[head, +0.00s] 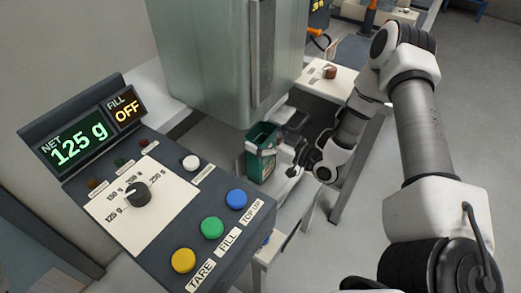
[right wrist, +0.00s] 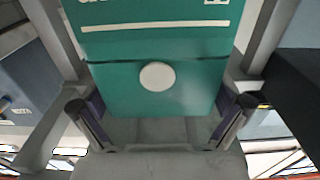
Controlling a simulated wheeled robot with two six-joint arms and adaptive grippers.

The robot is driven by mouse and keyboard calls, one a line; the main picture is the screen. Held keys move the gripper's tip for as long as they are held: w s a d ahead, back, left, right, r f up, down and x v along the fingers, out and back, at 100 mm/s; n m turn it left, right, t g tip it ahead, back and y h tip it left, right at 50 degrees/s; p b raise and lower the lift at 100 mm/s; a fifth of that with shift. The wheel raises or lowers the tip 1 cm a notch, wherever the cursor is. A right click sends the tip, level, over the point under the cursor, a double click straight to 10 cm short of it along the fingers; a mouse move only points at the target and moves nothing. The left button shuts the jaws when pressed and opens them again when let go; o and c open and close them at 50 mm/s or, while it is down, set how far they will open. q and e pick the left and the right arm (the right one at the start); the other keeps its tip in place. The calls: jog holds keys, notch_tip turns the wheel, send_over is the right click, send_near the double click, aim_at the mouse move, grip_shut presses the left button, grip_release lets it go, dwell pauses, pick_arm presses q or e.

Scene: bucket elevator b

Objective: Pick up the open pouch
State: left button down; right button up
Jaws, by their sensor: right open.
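The green pouch (head: 262,165) stands upright below the metal machine, with its open mouth facing up. In the right wrist view the green pouch (right wrist: 150,85) fills the middle, with a white round spot and a pale line on its face. My right gripper (head: 290,158) is at the pouch's right side in the head view. In the wrist view the right gripper's fingertips (right wrist: 163,122) are apart, one towards each side of the pouch. I cannot tell whether they touch it. My left gripper is not in view.
A control panel (head: 150,205) stands at the left, with a dial, coloured buttons and displays reading NET 125 g and FILL OFF. A tall metal housing (head: 210,60) rises behind the pouch. A pale table (head: 335,85) is behind my right arm. Grey floor (head: 480,130) is open at the right.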

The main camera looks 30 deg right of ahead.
jog(key=shift+s+d, duration=0.1)
jog(key=c, duration=0.5)
